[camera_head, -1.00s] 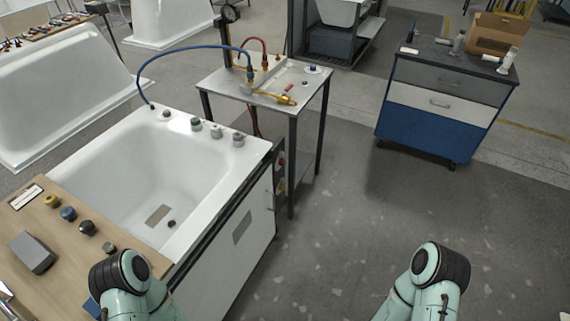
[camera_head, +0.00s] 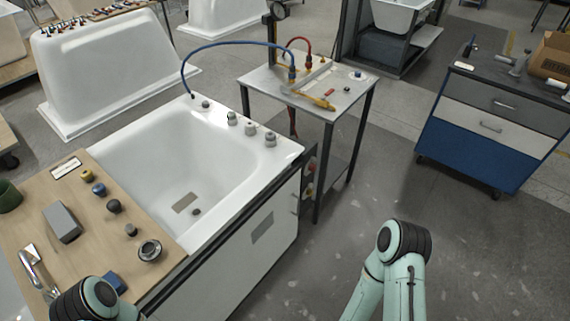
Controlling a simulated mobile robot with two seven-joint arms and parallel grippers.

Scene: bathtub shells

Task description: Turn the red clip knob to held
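I cannot single out the red clip knob for sure. Small red parts show on and beside the grey metal stand (camera_head: 262,78) behind the tub: a red piece (camera_head: 329,92) lying on its top next to a brass fitting (camera_head: 318,102), a red hose (camera_head: 298,41) with a red end, and small red and yellow fittings below the top, beside the tub's end. They are too small to read any setting. Both my arms show only as upper links at the bottom edge. Neither gripper is in view, and both arms are well apart from the stand.
A white bathtub shell (camera_head: 145,145) stands before the stand, with several grey fittings on its rim. A blue hose (camera_head: 232,43) arches from the tub to the stand. A wooden board (camera_head: 95,235) with knobs lies left. A blue drawer cart (camera_head: 470,150) stands right. The floor between is clear.

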